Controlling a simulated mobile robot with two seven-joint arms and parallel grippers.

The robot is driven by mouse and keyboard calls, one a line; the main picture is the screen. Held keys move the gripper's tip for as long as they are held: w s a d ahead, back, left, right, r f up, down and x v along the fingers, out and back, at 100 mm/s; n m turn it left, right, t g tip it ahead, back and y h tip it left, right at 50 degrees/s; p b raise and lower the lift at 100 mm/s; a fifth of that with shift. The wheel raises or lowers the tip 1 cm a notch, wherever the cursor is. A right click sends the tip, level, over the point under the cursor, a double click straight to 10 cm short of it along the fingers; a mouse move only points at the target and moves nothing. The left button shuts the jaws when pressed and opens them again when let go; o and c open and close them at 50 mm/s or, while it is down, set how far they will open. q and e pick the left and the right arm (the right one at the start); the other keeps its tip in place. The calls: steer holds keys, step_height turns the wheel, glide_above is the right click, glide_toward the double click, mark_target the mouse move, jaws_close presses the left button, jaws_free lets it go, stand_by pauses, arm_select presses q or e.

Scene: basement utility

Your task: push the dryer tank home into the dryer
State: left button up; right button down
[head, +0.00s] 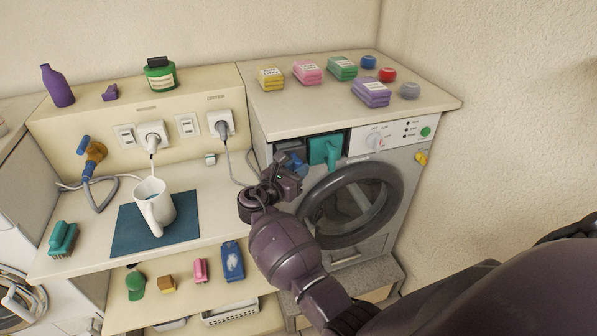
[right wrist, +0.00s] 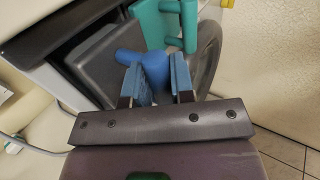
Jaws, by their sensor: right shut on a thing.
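The dryer (head: 395,175) stands right of the bench, with a dark opening at the top left of its front. The dryer tank is a grey block with a blue handle; in the right wrist view its grey body (right wrist: 92,62) sits at the opening, partly hidden by its frame. My right gripper (right wrist: 160,86) is shut on the blue handle (right wrist: 150,66). In the head view my right gripper (head: 290,170) hides much of the tank. How far the tank stands out is hard to tell. My left gripper is not in view.
A teal handled part (head: 325,149) sits right beside the tank. Below is the round dryer door (head: 352,203). Several soap-like blocks, including a purple one (head: 371,92), lie on the dryer top. A white mug (head: 153,203) stands on a blue mat (head: 125,238) to the left.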

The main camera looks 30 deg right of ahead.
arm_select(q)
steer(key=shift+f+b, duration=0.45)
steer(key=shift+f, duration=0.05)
arm_select(e)
steer(key=shift+w+d, duration=0.25)
steer(key=shift+w, duration=0.8)
steer(key=c, duration=0.9)
jaws_free()
arm_select(q)
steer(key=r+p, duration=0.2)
steer(key=p, duration=0.1)
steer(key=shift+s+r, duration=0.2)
arm_select(e)
steer(key=v, duration=1.1)
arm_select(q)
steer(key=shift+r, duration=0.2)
arm_select(e)
steer(key=shift+d, duration=0.1)
